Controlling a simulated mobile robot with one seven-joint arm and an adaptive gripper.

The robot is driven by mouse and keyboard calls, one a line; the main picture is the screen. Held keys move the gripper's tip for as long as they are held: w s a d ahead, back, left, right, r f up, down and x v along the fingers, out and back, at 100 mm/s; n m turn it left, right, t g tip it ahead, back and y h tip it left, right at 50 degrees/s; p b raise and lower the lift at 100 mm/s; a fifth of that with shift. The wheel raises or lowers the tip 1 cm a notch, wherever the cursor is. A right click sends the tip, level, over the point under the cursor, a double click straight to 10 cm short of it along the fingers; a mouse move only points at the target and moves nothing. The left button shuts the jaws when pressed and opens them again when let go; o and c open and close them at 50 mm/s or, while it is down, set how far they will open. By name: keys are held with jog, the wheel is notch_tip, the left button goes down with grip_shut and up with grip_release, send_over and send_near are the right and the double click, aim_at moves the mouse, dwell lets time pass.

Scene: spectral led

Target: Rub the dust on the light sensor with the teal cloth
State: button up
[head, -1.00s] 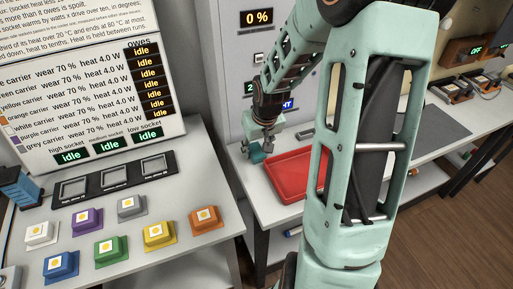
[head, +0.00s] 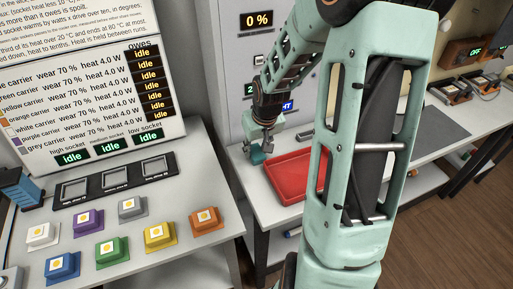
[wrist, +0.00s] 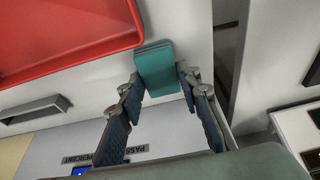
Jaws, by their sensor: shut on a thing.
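The teal cloth (head: 257,156) is a small folded pad. My gripper (head: 262,146) is shut on it, over the white bench just left of the red tray. In the wrist view the cloth (wrist: 155,68) sits between the two fingertips of my gripper (wrist: 158,84) and sticks out beyond them. I cannot tell whether the cloth touches the bench. I cannot make out the light sensor or any dust on it in either view.
The red tray (head: 284,186) lies beside the cloth, close to my gripper. A grey panel with a 0 % display (head: 258,19) stands behind. Colored carriers, such as the orange one (head: 206,228), stand on the left table, with a gap between the tables.

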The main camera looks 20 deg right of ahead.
aim_at(256, 152)
jog(key=shift+r+p, duration=2.7)
jog(key=shift+r, duration=0.3)
jog(key=shift+a+r, duration=0.1)
